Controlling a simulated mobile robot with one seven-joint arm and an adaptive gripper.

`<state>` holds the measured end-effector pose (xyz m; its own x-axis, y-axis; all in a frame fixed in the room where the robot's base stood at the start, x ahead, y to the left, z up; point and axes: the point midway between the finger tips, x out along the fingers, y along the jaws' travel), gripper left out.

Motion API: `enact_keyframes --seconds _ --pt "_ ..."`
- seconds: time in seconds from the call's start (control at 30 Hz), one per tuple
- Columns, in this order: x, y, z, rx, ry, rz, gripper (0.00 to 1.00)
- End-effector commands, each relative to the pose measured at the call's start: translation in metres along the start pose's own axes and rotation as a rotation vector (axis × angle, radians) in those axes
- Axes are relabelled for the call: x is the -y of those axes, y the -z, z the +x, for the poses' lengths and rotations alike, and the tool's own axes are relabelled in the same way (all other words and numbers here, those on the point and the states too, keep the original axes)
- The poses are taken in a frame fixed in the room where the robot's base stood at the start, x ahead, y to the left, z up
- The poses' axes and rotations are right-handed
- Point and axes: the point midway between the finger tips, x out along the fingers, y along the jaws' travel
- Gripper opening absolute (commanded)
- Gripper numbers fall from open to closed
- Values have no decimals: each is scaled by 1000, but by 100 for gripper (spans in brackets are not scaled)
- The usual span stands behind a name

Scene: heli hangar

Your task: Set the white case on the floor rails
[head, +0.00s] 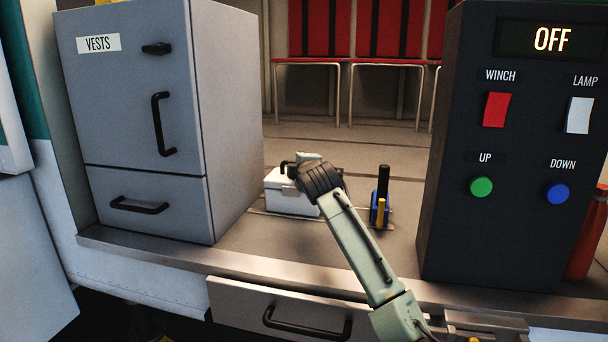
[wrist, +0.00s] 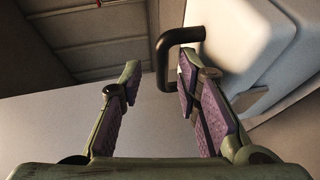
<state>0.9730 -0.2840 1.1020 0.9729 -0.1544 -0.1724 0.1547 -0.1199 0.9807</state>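The white case (head: 290,199) stands upright on the cabin floor beside the grey cabinet, partly hidden by my arm. Its black handle (head: 286,168) faces my gripper. Thin floor rails (head: 257,211) show at its base; I cannot tell whether it is seated on them. My gripper (head: 308,158) is at the top of the case. In the wrist view my gripper (wrist: 158,72) is open, with the handle bar (wrist: 163,60) between or just beyond the fingertips, closer to the right finger. The white case (wrist: 245,45) fills the upper right there.
The grey VESTS cabinet (head: 137,100) stands left, and the dark winch control box (head: 505,215) right. A blue item with a black post (head: 382,200) sits right of the case. A drawer (head: 280,308) is below the floor edge. Red seats (head: 320,35) line the back.

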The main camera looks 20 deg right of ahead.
Motion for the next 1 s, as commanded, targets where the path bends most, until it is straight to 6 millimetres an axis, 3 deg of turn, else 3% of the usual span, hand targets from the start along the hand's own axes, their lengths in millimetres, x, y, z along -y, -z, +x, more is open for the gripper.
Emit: enact_keyframes --seconds 0.2,0.4,0.6,1.0 --pt "5 -1 -49 -1 -3 -1 30" --pt "2 0 -78 -1 -2 -1 30" --pt "1 0 -87 1 -1 0 30" --pt "0 0 -87 0 0 0 30"
